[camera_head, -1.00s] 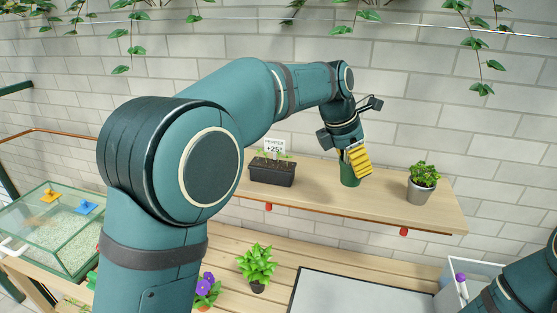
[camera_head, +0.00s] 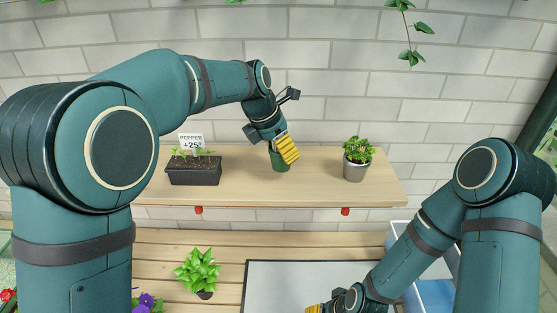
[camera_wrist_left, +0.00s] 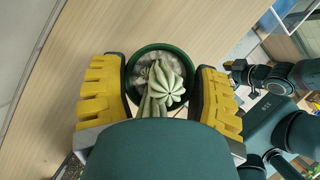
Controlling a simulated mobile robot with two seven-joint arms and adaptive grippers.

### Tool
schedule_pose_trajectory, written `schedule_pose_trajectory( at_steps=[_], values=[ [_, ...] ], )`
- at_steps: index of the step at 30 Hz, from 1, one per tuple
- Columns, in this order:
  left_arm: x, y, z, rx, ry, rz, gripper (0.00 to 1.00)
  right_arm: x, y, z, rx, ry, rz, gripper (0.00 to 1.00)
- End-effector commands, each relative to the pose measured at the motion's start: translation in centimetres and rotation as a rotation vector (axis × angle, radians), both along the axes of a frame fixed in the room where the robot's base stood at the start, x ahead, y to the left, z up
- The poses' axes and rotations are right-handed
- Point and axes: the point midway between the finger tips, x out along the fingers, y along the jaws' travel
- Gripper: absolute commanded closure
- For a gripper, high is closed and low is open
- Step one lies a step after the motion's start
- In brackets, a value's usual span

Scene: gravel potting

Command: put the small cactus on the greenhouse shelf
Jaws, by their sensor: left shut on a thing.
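The small cactus (camera_wrist_left: 165,82) is pale green and ribbed and sits in a round dark green pot (camera_wrist_left: 186,62) with light gravel. In the head view the pot (camera_head: 280,161) is at the shelf, between the seedling box and the grey pot. My left gripper (camera_head: 287,150) is shut on the pot, with a yellow finger on either side of it in the left wrist view (camera_wrist_left: 160,97). The greenhouse shelf (camera_head: 330,187) is a light wooden board. I cannot tell whether the pot's base touches it. My right gripper (camera_head: 314,309) is low at the bottom edge, mostly cut off.
A black seedling box (camera_head: 194,172) with a pepper sign (camera_head: 191,143) stands left on the shelf. A grey pot with a leafy plant (camera_head: 357,163) stands right. Below are a leafy plant (camera_head: 198,268), purple flowers (camera_head: 146,302) and a pale tray (camera_head: 290,280) on the slatted bench.

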Motion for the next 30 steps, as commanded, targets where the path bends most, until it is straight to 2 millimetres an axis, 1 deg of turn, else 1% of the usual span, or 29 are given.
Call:
schedule_pose_trajectory(
  at_steps=[2,10,20,21,23,24,30],
  values=[
    [0.0,0.0,-0.5,0.0,0.001,0.0,0.79,0.0,0.0,0.0,0.0,0.0,0.0,0.53],
    [0.0,0.0,-3.6,-0.001,0.001,0.001,0.79,0.0,0.0,0.1,0.0,0.0,0.0,0.53],
    [0.0,0.0,-3.9,-0.001,-0.001,0.0,0.79,0.0,0.0,0.1,0.0,0.0,0.0,0.53],
    [0.0,0.0,-4.0,0.0,0.001,0.0,0.3,0.0,0.0,0.1,0.0,0.0,0.0,0.53],
    [0.0,0.0,-4.0,0.0,0.001,0.0,0.09,0.0,0.0,0.1,0.0,0.0,0.0,0.53],
    [0.0,0.0,-4.0,0.0,0.001,0.0,0.06,0.0,0.0,0.1,0.0,0.0,0.0,0.53],
    [0.0,0.0,-4.0,0.0,0.0,0.0,0.06,0.0,0.0,0.1,0.0,0.0,0.0,0.53]
  ],
)
